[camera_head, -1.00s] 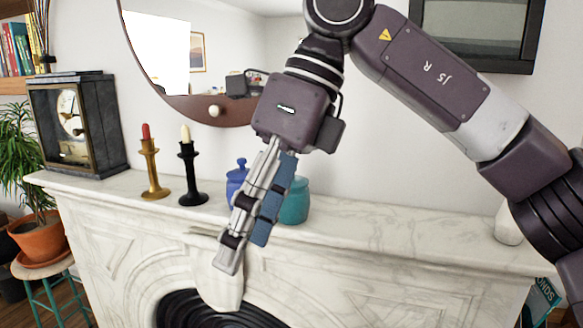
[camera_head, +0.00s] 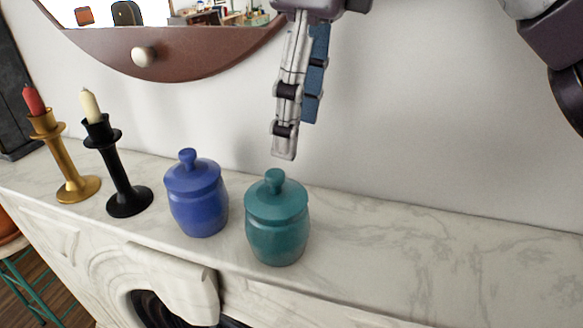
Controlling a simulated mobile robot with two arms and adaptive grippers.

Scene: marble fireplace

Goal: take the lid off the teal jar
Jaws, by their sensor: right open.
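The teal jar (camera_head: 277,240) stands upright on the marble mantel. Its lid (camera_head: 276,199) sits on top, with a round knob (camera_head: 275,180) in the middle. My right gripper (camera_head: 297,140) hangs down from the top of the view, with its fingertips a little above and slightly right of the knob. It is open and holds nothing. One finger partly overlaps the other from this angle. It looks apart from the lid. My left gripper is not in view.
A blue lidded jar (camera_head: 198,205) stands close left of the teal jar. A black candlestick (camera_head: 124,180) and a gold candlestick (camera_head: 70,170) stand further left. The mantel (camera_head: 430,260) is clear to the right. A round mirror (camera_head: 190,60) hangs behind.

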